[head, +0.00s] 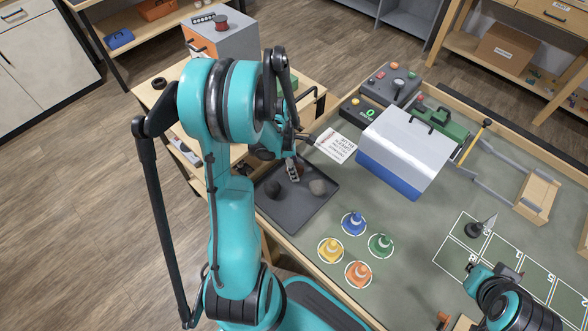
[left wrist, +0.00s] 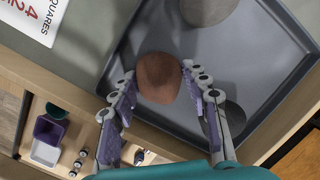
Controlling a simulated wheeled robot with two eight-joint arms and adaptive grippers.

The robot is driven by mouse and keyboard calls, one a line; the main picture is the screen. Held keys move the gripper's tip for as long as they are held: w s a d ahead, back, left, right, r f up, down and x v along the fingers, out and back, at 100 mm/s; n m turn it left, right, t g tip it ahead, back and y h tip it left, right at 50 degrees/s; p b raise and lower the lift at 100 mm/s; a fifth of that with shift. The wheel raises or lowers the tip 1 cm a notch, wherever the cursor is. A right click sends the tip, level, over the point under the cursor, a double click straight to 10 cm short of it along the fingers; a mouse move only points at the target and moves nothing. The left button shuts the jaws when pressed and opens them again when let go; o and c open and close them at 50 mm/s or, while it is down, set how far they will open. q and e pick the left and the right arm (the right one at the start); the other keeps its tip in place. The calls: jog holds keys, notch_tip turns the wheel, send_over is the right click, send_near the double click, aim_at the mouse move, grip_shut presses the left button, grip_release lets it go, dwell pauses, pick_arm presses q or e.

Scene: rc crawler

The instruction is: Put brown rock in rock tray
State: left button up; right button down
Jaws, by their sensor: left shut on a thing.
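The brown rock (left wrist: 158,79) is between the fingertips of my left gripper (left wrist: 159,72) in the left wrist view. The left gripper is shut on it. In the head view the left gripper (head: 294,171) is over the far part of the dark grey rock tray (head: 293,217), and the brown rock (head: 300,169) is partly hidden by it. A dark rock (head: 272,189) and a grey rock (head: 318,187) lie in the tray. I cannot tell whether the brown rock touches the tray floor. My right gripper (head: 508,272) is at the lower right, its finger opening unclear.
Blue, yellow, green and orange cones (head: 358,274) stand right of the tray. A silver and blue box (head: 405,150) and a printed sheet (head: 337,144) lie beyond it. A numbered grid (head: 455,262) is at the right. Mat between cones and grid is clear.

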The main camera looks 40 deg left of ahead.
pick_arm(q)
jog(key=shift+r, duration=0.15)
jog(key=o, duration=1.3)
